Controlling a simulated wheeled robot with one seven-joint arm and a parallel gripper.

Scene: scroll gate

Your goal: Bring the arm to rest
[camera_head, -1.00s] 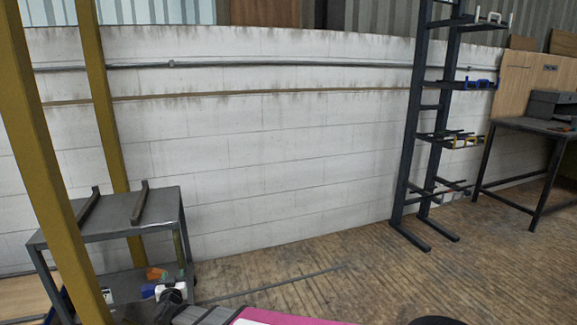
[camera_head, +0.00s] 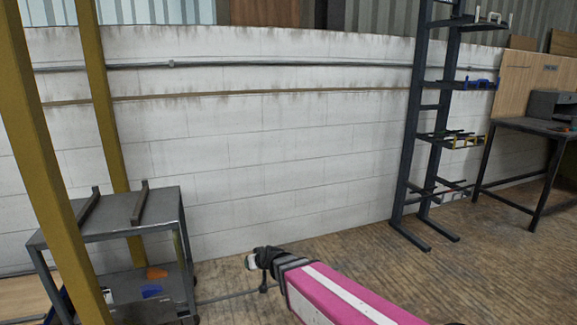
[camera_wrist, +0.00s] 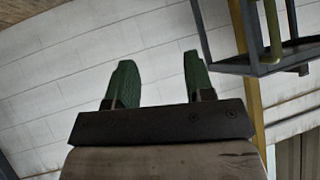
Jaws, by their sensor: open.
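My gripper (camera_wrist: 158,80) is open in the wrist view, with its two green fingers apart and nothing between them. Behind the fingers is the pale block wall. In the head view my magenta and white arm reaches in from the bottom right. Its dark wrist end (camera_head: 270,260) shows above the wooden floor, right of the grey cart in the picture. The fingers cannot be made out clearly in the head view.
A grey metal cart (camera_head: 165,207) with two bars on top stands at the left beside yellow posts (camera_head: 103,110). A dark rack (camera_head: 410,150) and a worktable (camera_head: 530,125) stand at the right. Open wooden floor (camera_head: 350,250) lies between them.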

